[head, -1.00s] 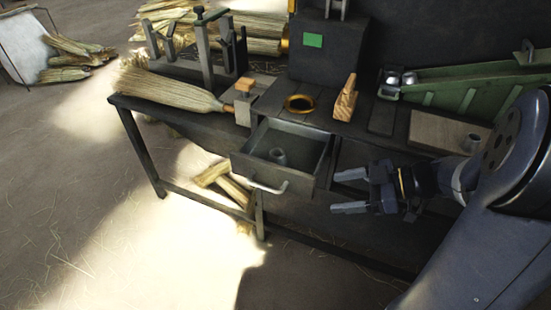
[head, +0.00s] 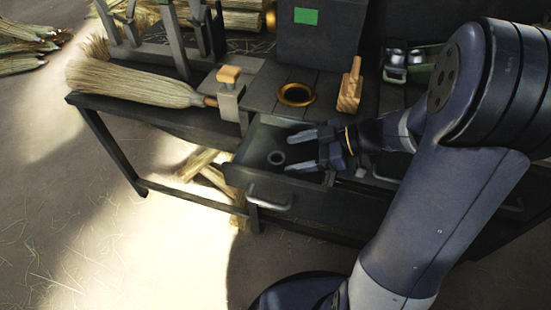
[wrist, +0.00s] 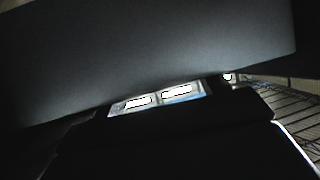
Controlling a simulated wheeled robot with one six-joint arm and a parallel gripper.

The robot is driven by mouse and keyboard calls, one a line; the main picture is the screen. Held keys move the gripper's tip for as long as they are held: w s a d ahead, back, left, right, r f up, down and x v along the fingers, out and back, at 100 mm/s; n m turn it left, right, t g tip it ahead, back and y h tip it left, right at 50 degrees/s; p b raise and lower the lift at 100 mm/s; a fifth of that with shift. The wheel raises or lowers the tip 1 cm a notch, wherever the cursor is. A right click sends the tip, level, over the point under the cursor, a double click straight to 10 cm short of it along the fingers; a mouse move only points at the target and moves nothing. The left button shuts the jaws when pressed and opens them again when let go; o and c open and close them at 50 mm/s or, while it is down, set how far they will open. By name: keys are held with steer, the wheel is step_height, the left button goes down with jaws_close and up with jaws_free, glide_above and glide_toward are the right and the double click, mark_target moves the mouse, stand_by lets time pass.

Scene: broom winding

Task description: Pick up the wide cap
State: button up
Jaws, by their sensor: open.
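A small grey round cap (head: 276,157) with a dark hollow middle sits inside the open drawer (head: 270,199) in the head view. I cannot tell for certain whether it is the wide cap. My gripper (head: 291,153) is open and empty, with its two fingers pointing left over the drawer. In the picture the cap lies just left of the fingertips. I cannot tell how high above it they are. The wrist view shows mostly dark surfaces and no cap.
A straw broom (head: 135,80) lies on the bench at left, by a clamp block (head: 229,95). A brass ring (head: 296,94) and a wooden piece (head: 350,88) are on the benchtop behind the drawer. The drawer walls surround the cap. The floor at left is mostly clear.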

mark_target(269, 159)
steer(key=shift+x, duration=2.8)
steer(key=shift+r, duration=0.1)
steer(key=shift+c, duration=0.2)
steer(key=c, duration=1.1)
steer(key=shift+o, duration=0.2)
steer(key=shift+r, duration=0.1)
